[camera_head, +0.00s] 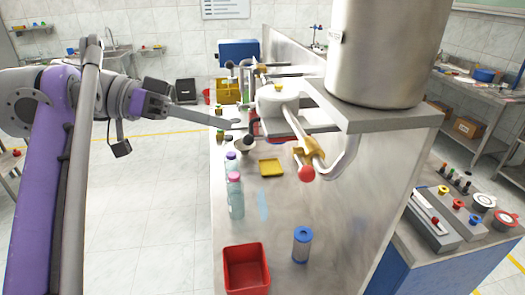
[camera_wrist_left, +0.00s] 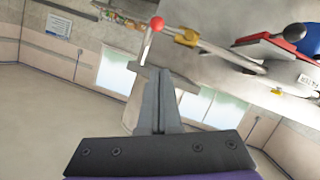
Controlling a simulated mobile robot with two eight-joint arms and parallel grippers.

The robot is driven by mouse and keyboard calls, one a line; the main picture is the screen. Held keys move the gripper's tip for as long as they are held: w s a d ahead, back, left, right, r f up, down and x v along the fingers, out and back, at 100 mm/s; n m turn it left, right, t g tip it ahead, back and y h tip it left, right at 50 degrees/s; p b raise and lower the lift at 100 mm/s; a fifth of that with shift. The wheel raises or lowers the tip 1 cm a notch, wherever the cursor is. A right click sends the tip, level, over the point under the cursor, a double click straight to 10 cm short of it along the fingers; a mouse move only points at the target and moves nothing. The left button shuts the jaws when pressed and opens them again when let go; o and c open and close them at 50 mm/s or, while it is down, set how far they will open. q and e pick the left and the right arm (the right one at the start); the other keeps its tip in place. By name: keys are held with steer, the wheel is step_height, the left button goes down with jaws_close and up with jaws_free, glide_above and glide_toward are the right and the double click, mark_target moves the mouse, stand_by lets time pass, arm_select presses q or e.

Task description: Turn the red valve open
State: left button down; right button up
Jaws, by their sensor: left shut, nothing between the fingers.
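The valve has a brass body (camera_head: 311,152) with a red ball knob (camera_head: 307,173), on piping below the large steel tank at centre right. In the left wrist view the red knob (camera_wrist_left: 157,23) is at the upper middle, with the brass body (camera_wrist_left: 187,37) to its right. My left gripper (camera_head: 238,124) reaches in from the left over the bench and is left of the valve, apart from it. In the left wrist view its fingers (camera_wrist_left: 160,75) are together and empty, pointing toward the knob. My right gripper is not seen.
A large steel tank (camera_head: 385,50) stands on a shelf (camera_head: 390,117) above the bench. On the bench are a yellow tray (camera_head: 271,168), bottles (camera_head: 236,200), a blue-capped cylinder (camera_head: 302,245) and a red bin (camera_head: 246,268). A black knob (camera_head: 248,142) is near the gripper.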

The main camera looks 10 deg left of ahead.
arm_select(q)
glide_above(302, 167)
steer(key=a, duration=0.5)
step_height(302, 167, down, 3)
steer(key=d+f, duration=0.1)
steer(key=d+f+b, duration=0.1)
steer(key=f, duration=0.1)
steer(key=shift+s+f, duration=0.15)
steer(key=shift+d, duration=0.1)
steer(key=shift+s+d+f+m+p, duration=0.1)
steer(key=shift+s+f+m+p, duration=0.15)
steer(key=shift+f, duration=0.2)
steer(key=shift+w+f, duration=0.1)
steer(key=shift+f, duration=0.1)
